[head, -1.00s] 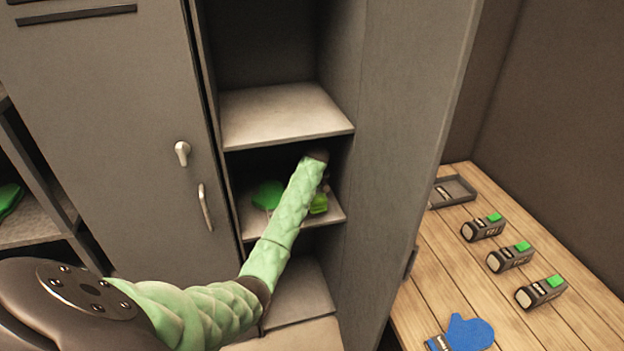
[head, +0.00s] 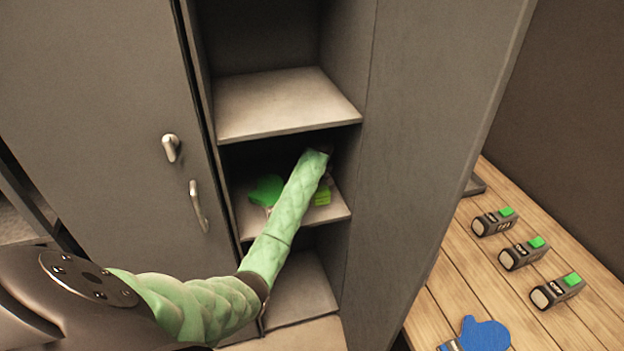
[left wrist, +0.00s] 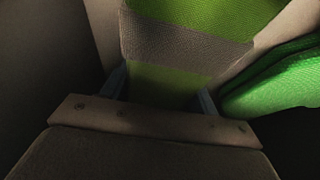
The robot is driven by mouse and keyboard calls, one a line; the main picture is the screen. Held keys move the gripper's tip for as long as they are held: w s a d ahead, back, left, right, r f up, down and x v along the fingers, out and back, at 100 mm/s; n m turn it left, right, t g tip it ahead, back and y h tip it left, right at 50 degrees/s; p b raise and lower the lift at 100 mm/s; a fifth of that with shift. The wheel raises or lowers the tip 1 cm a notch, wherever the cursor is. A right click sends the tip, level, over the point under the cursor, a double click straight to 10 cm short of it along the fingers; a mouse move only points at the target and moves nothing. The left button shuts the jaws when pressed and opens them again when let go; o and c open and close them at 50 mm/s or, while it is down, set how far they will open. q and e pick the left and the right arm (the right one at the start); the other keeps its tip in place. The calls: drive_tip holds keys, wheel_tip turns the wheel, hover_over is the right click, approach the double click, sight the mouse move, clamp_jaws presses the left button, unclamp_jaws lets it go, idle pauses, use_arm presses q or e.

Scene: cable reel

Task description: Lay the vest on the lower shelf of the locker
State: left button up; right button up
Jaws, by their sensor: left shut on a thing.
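The vest (left wrist: 185,45), yellow-green with a grey band, fills the middle of the left wrist view. My left gripper (left wrist: 160,88) is shut on it, with a finger on each side. In the head view, my left arm reaches into the open locker (head: 410,130), over the lower shelf (head: 328,213) below the upper board (head: 285,103). A small yellow-green part of the vest (head: 321,196) shows there beside my arm; my arm hides the gripper. Whether the vest touches the shelf is unclear. My right gripper is out of view.
A bright green item (head: 265,190) lies on the same shelf, left of my arm; a green item is close beside the vest in the wrist view (left wrist: 280,80). Locker walls stand close on both sides. A wooden table (head: 430,315) at right holds several devices and a blue glove (head: 483,335).

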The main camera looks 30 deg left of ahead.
use_arm(q)
drive_tip(key=shift+d+r, duration=0.1)
drive_tip(key=shift+d, duration=0.1)
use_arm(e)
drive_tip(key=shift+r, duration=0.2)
use_arm(q)
drive_tip(key=o, duration=1.1)
drive_tip(key=shift+s+r, duration=0.1)
drive_tip(key=shift+r, duration=0.1)
drive_tip(key=b+v, duration=0.2)
drive_tip(key=v, duration=0.4)
drive_tip(key=shift+f, duration=0.1)
drive_tip(key=shift+s+d+r, duration=0.2)
drive_tip(key=shift+r, duration=0.35)
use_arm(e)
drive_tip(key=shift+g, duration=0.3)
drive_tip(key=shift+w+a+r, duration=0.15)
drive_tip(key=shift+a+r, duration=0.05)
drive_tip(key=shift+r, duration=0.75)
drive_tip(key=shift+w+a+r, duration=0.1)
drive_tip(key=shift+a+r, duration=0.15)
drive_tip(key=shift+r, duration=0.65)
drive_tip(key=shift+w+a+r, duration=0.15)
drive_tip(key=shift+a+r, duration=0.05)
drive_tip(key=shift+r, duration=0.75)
